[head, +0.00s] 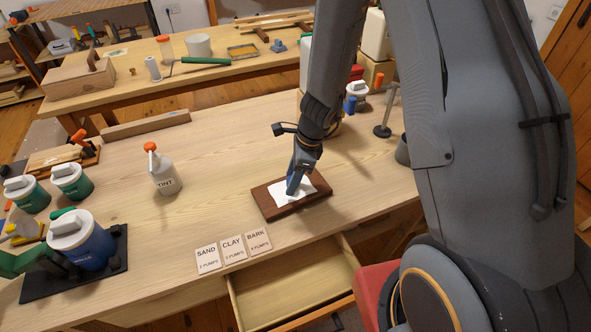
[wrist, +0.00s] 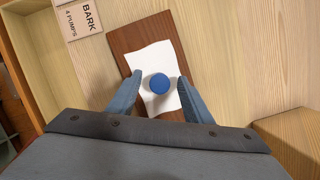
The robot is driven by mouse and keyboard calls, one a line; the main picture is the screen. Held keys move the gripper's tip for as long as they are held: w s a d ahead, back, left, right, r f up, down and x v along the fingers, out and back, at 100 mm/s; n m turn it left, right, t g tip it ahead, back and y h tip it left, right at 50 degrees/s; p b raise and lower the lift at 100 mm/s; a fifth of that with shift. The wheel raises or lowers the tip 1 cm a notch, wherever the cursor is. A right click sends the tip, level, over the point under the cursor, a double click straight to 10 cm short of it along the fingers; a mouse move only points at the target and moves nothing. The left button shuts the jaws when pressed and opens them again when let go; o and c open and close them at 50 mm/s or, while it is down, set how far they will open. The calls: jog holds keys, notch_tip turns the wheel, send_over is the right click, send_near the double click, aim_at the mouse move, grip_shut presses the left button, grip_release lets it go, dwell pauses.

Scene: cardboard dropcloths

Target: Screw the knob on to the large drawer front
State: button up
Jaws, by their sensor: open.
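A dark brown rectangular board (head: 264,200) lies flat on the workbench; it also shows in the wrist view (wrist: 125,40). A white sheet or cloth (wrist: 151,57) lies on it. A round blue piece (wrist: 159,85), seen from above, sits on the white sheet; I cannot tell whether it is the knob. My gripper (head: 292,191) points down over the board. In the wrist view its open fingers (wrist: 160,80) stand on either side of the blue piece, with gaps visible. In the head view the fingers hide the blue piece. No piece is clearly recognisable as the large drawer front.
A drawer (head: 290,284) stands open and empty below the bench edge. Cards marked SAND (head: 208,259), CLAY (head: 233,249) and BARK (head: 257,241) lie before the board. A TINT bottle (head: 163,172) and a blue lidded container (head: 88,246) stand left. The bench between bottle and board is clear.

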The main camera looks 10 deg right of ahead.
jog(key=shift+a+f, duration=0.1)
jog(key=shift+f, duration=0.3)
jog(key=shift+c, duration=0.3)
jog(key=c, duration=1.1)
jog(key=shift+o, duration=0.2)
jog(key=shift+m, duration=0.3)
